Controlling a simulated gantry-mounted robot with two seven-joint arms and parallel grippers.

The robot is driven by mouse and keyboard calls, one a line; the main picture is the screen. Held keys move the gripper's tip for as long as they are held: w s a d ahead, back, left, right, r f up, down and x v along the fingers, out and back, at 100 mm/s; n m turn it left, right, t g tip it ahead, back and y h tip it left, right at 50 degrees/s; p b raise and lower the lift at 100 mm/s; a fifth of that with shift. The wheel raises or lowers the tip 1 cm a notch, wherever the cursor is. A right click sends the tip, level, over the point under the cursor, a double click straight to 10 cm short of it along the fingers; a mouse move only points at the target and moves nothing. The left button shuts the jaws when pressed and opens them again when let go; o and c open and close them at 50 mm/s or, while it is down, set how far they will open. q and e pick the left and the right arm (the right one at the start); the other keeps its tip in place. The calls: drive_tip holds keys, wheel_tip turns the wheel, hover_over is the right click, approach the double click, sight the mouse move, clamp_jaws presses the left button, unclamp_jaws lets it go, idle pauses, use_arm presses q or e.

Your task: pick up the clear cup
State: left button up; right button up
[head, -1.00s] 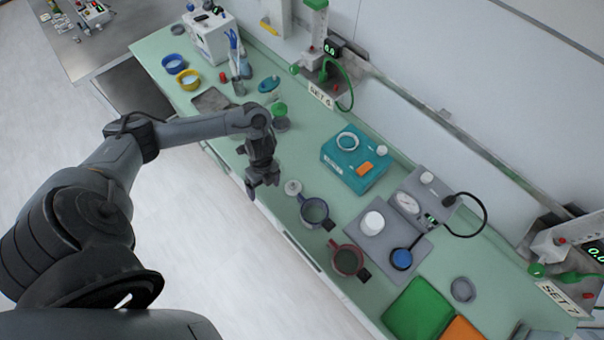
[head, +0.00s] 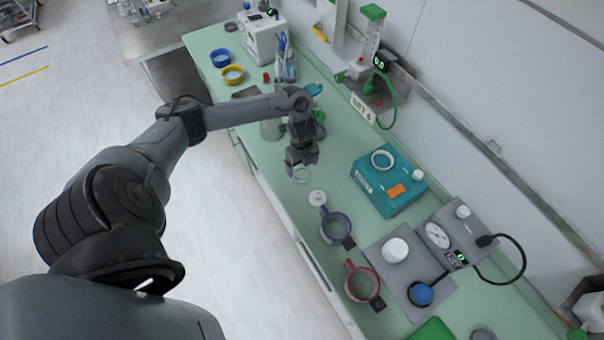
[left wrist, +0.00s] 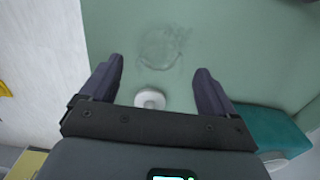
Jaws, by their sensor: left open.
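The clear cup (left wrist: 162,46) shows as a faint round outline on the green counter in the left wrist view, ahead of the fingertips. In the head view the clear cup (head: 301,174) shows faintly just under my left gripper (head: 300,162). In the left wrist view my left gripper (left wrist: 160,65) is open, with its two dark fingers apart and nothing between the tips. The cup's height and its gap to the fingers are hard to judge. My right gripper is in neither view.
A small white round piece (head: 318,198) lies near the cup. A blue-grey mug (head: 336,226) and a reddish mug (head: 362,284) stand nearer the camera. A teal box (head: 388,182) stands to the right. Blue (head: 221,57) and yellow (head: 233,75) rings lie at the far left.

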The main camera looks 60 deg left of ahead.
sight(302, 170)
use_arm(q)
drive_tip(key=shift+f, duration=2.15)
drive_tip(key=c, duration=1.2)
drive_tip(key=shift+r, duration=0.3)
drive_tip(key=shift+r, duration=1.8)
drive_tip(key=w+d+r+p, duration=0.3)
drive_tip(key=w+d+r, duration=0.2)
drive_tip(key=d, duration=0.5)
drive_tip(key=shift+d+r+p, duration=0.2)
drive_tip(key=shift+r+p, duration=0.2)
drive_tip(key=shift+r, duration=0.5)
